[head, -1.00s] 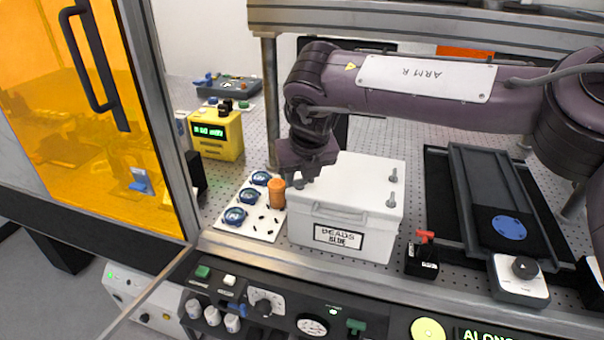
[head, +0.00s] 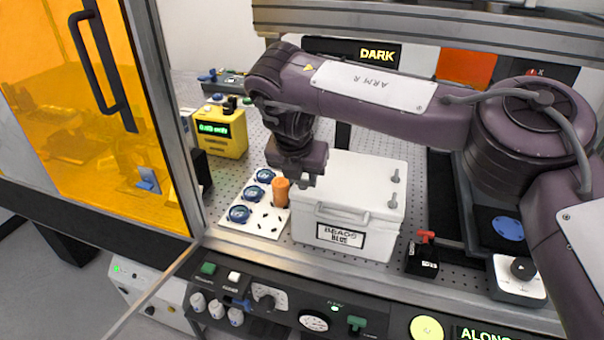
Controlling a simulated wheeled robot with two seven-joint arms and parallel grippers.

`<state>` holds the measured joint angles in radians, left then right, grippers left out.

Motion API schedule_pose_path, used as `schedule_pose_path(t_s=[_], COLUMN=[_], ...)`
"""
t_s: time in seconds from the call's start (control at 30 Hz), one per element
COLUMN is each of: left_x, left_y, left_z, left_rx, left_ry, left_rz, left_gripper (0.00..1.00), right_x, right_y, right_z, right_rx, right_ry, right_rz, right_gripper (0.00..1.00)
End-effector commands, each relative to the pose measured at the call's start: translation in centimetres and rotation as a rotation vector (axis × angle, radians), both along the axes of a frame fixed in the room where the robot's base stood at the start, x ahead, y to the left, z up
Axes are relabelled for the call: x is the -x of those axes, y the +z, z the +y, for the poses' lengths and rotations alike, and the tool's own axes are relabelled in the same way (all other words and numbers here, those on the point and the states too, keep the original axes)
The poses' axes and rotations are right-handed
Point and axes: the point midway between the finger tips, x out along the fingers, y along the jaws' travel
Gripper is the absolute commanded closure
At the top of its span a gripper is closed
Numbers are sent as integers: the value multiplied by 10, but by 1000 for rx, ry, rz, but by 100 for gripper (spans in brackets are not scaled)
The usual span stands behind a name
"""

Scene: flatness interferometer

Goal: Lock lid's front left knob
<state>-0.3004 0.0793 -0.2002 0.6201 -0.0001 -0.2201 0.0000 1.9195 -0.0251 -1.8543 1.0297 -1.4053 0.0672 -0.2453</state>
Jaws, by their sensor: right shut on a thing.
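The white box labelled BEADS BLUE (head: 345,238) has a lid (head: 355,180) with upright grey knobs. The back right knob (head: 396,176) and front right knob (head: 391,200) show clearly. My right gripper (head: 302,180) points down at the lid's front left corner, shut on the front left knob, which it mostly hides. The back left knob is hidden behind my gripper and arm. Whether the front left knob is turned cannot be told. My left gripper is not in view.
An orange cylinder (head: 281,192) stands close left of the box, beside a white plate with blue round dials (head: 240,214). A small black block with a red lever (head: 423,256) stands to the right. A control panel (head: 280,300) runs along the front; an orange window door (head: 90,110) is at left.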

Motion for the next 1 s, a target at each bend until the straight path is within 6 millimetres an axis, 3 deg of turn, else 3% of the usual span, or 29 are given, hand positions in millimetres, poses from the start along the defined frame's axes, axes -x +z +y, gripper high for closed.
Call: schedule_pose_path(t_s=[0.37, 0.4, 0.57, 0.87, 1.0], left_x=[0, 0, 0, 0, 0], left_y=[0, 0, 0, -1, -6], left_z=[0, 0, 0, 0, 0], left_rx=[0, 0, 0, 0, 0], left_ry=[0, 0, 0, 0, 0], left_rz=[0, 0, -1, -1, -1], left_gripper=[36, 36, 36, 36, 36], right_x=[-1, -1, -1, 0, 5], right_y=[1, 1, 0, 2, 16], right_z=[0, 0, 0, 0, 2], right_rx=[0, 0, 0, -1, -2], right_ry=[-4, -4, -4, -3, -2], right_rz=[-2, -2, -2, -1, -5], right_gripper=[90, 65, 45, 45, 45])
